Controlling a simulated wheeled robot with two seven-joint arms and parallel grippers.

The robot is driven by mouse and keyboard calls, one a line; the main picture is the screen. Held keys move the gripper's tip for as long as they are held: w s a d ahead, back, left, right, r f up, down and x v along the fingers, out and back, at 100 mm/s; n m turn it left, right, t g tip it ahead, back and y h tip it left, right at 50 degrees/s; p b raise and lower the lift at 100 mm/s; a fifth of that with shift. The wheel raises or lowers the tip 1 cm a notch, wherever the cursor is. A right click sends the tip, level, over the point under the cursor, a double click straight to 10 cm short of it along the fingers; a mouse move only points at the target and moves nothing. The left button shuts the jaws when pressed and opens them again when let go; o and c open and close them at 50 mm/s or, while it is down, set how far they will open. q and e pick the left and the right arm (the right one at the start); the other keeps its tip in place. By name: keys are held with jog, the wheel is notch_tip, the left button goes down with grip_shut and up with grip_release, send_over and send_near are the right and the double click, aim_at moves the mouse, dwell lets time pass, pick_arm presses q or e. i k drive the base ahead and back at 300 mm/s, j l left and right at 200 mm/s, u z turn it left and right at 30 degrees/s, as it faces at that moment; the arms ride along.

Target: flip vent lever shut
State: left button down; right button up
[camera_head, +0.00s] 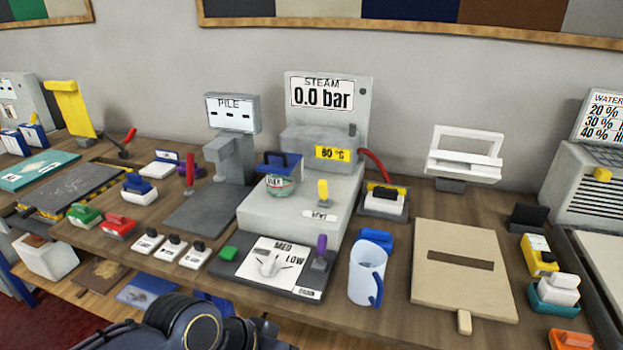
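A small yellow lever (323,190) stands upright on the lower front step of the grey steam unit (290,210). A small white label (319,215) lies in front of it; its print is too small to read surely, so I cannot be certain this is the vent lever. The unit's back panel (333,95) reads "STEAM 0.0 bar". A yellow tag (333,153) on the unit reads about 80 °C. A blue-lidded clear vessel (279,174) sits left of the lever. Neither gripper shows clearly. A dark arm part of mine is at the bottom edge.
A plate with a dial (270,264) and a purple lever (320,248) lies in front of the unit. A red lever (375,166) rises beside the unit. The pile stand (232,115) is left.

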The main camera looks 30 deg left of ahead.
aim_at(322, 185)
jog(key=i+j, duration=0.1)
jog(key=j, duration=0.3)
jog(key=i+j, duration=0.1)
jog(key=j, duration=0.35)
jog(key=i+j, duration=0.1)
jog(key=j, duration=0.3)
jog(key=i+j+u, duration=0.1)
jog(key=j, duration=0.3)
